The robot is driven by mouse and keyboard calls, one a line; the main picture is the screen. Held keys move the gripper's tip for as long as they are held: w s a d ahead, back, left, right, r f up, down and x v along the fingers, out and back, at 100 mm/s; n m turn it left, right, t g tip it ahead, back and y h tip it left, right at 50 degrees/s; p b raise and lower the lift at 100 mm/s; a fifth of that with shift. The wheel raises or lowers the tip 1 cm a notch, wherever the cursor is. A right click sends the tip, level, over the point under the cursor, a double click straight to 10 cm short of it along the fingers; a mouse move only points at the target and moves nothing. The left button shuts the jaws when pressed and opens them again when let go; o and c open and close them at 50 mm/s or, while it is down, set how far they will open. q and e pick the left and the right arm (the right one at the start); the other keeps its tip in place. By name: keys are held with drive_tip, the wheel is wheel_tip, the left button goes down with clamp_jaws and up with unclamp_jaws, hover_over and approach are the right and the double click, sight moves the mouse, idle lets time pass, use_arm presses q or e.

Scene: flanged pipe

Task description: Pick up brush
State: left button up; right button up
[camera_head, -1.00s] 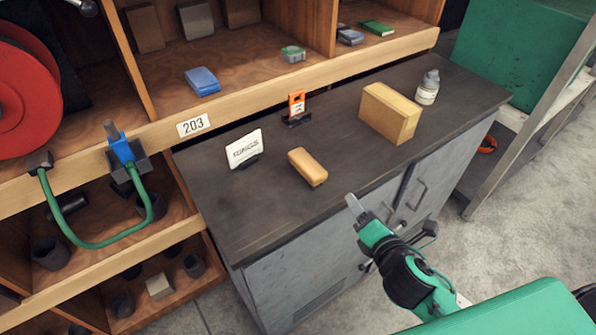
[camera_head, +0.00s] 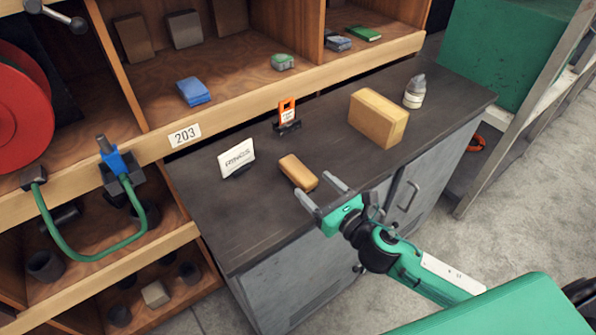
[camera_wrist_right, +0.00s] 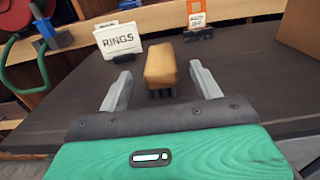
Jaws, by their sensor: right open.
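The brush (camera_head: 298,172) has a tan wooden block body and lies on the dark cabinet top, near its front edge. In the right wrist view the brush (camera_wrist_right: 161,66) shows dark bristles under its near end. My right gripper (camera_head: 322,190) is open, with its two grey fingers pointing at the brush from the front edge. In the wrist view the gripper (camera_wrist_right: 163,88) has one finger to each side of the brush's near end, apart from it. My left gripper is not in view.
A white RINGS card (camera_head: 237,157) stands left of the brush. An orange tag on a dark stand (camera_head: 287,114) is behind it. A cardboard-coloured box (camera_head: 378,118) and a bottle (camera_head: 414,91) stand to the right. Wooden shelves (camera_head: 240,98) rise behind. The cabinet top's front left is bare.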

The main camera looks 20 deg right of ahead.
sight(299, 170)
drive_tip(key=shift+x, duration=0.8)
drive_tip(key=shift+w+a, duration=0.2)
drive_tip(key=shift+w, duration=0.2)
drive_tip(key=p+x, duration=0.1)
drive_tip(key=x, duration=0.4)
drive_tip(key=shift+f, duration=0.1)
drive_tip(key=shift+s+d, duration=0.1)
drive_tip(key=shift+c, duration=0.4)
drive_tip(key=c, duration=1.1)
